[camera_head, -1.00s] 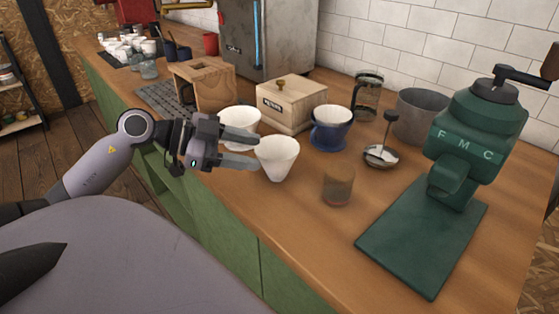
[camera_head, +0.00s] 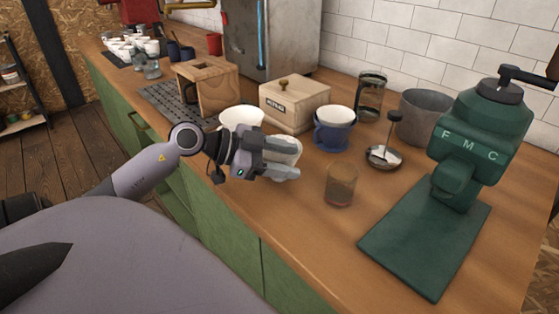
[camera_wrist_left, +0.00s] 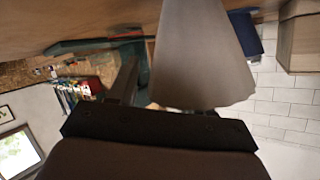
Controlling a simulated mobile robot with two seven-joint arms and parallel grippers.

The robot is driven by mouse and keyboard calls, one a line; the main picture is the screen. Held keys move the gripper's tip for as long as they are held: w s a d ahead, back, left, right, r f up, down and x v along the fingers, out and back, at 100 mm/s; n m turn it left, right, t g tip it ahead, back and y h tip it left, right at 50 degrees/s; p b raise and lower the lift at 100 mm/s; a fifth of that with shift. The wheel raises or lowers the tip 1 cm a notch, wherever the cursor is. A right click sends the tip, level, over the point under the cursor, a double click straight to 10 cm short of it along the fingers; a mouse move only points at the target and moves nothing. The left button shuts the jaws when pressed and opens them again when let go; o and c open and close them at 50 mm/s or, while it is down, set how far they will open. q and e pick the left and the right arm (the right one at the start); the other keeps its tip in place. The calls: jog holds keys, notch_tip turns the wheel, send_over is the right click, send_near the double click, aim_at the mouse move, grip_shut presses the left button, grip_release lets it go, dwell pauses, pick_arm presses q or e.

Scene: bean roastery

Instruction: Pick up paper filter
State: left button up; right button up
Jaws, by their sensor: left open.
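The paper filter (camera_head: 289,157) is a white cone near the front edge of the counter, partly hidden by my left gripper in the head view. My left gripper (camera_head: 292,160) is open, with its fingers stretched across the filter. In the left wrist view the filter (camera_wrist_left: 200,60) is large and close, in front of the right side of the open jaws. One finger shows to its left; the other is hidden. I cannot tell whether the fingers touch the filter. My right gripper is not in view.
A white bowl-like vessel (camera_head: 241,116) stands behind the gripper. A wooden box (camera_head: 294,107), a blue cup (camera_head: 331,135) with a white insert, a brown tumbler (camera_head: 341,185) and a green grinder (camera_head: 470,150) stand around. Bare counter lies in front of the tumbler.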

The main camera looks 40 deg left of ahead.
pick_arm(q)
grip_shut()
dwell(0.3)
jog(key=shift+r, duration=0.1)
